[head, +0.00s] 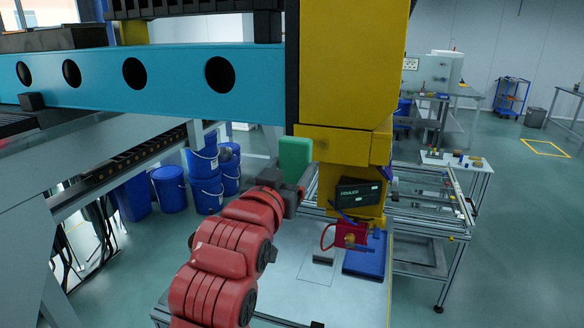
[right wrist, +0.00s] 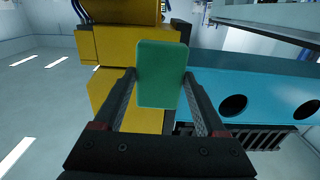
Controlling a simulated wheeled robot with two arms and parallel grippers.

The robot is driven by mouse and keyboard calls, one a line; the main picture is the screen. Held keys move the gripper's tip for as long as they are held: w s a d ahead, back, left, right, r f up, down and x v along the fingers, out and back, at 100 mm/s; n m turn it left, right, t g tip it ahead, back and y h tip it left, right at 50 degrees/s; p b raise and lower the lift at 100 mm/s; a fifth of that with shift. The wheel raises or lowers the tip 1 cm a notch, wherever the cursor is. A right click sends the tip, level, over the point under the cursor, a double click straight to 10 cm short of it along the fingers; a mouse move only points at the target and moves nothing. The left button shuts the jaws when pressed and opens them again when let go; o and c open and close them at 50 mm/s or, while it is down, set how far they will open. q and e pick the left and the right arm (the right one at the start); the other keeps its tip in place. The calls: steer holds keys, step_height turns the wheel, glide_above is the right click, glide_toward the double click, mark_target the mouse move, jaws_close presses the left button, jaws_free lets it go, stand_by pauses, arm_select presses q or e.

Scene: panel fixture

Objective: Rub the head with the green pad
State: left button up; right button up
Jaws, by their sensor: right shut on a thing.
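The green pad (head: 295,158) is upright in my right gripper (head: 297,188), at the end of my red arm. In the right wrist view the pad (right wrist: 161,75) sits between the two fingers of the right gripper (right wrist: 163,92), which are shut on it. The head is the yellow block (head: 345,145) under the yellow column, with a black labelled box low on its front. In the head view the pad is just left of the head. In the right wrist view the yellow head (right wrist: 112,47) is behind the pad. I cannot tell whether they touch. My left gripper is not in view.
A blue beam (head: 180,75) with round holes runs left from the column. Below the head are a red part (head: 350,235), a blue block (head: 364,262) and a pale table (head: 310,255). Several blue drums (head: 205,165) stand at the left. Open floor lies at the right.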

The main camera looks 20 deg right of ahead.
mark_target(302, 157)
stand_by(0.4)
steer(key=shift+w+d+f+b, duration=0.15)
steer(key=shift+w+d+b, duration=0.25)
steer(key=shift+w+b, duration=0.1)
steer(key=b+x, duration=0.2)
steer(key=x, duration=0.3)
steer(key=shift+f, duration=0.15)
steer(key=shift+w+d, duration=0.25)
steer(key=shift+w, duration=0.15)
steer(key=shift+b+x, duration=0.6)
steer(key=shift+x, duration=0.3)
